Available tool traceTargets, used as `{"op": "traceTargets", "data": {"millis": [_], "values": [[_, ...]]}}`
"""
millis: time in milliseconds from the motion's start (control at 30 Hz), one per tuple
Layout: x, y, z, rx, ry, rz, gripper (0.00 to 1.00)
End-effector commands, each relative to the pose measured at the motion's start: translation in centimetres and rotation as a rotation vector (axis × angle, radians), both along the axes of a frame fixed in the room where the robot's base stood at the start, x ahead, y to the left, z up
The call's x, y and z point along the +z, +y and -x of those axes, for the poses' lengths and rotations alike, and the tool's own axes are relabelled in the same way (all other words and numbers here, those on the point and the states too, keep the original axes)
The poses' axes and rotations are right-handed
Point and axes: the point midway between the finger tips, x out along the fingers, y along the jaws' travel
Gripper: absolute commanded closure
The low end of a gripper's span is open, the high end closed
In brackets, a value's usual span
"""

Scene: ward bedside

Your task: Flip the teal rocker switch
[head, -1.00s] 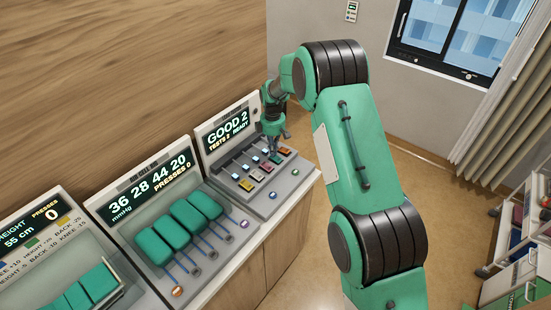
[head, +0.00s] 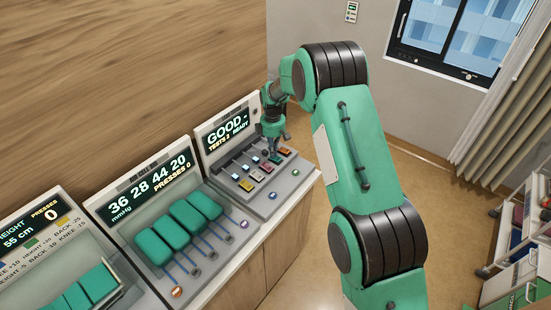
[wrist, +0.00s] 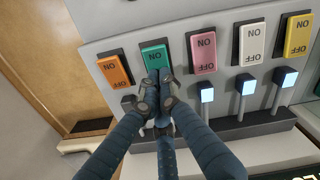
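The teal rocker switch (wrist: 153,56) is in a row of coloured rockers on the sloped panel. In the wrist view its ON-marked end shows, with the letters upside down; its lower end is hidden behind my fingertips. My gripper (wrist: 158,82) is shut with nothing between its fingertips, which overlap the lower edge of the teal switch. I cannot tell whether they press on it. In the head view my gripper (head: 274,152) points down at the same panel, close to the small teal switch (head: 276,160).
An orange rocker (wrist: 115,71) is left of the teal one; pink (wrist: 203,54), white (wrist: 252,43) and yellow (wrist: 299,36) rockers are to the right. Lit blocks (wrist: 207,92) stand below them. The panel display (head: 227,132) is behind. Another console (head: 160,185) stands to the left.

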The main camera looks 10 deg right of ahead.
Motion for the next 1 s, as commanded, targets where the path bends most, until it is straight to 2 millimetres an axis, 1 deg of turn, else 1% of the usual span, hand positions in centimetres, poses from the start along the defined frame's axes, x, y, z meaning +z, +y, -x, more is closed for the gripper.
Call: {"op": "traceTargets", "data": {"millis": [1000], "values": [[6.1, 0.0, 0.0, 0.000, -0.001, 0.000, 1.00]]}}
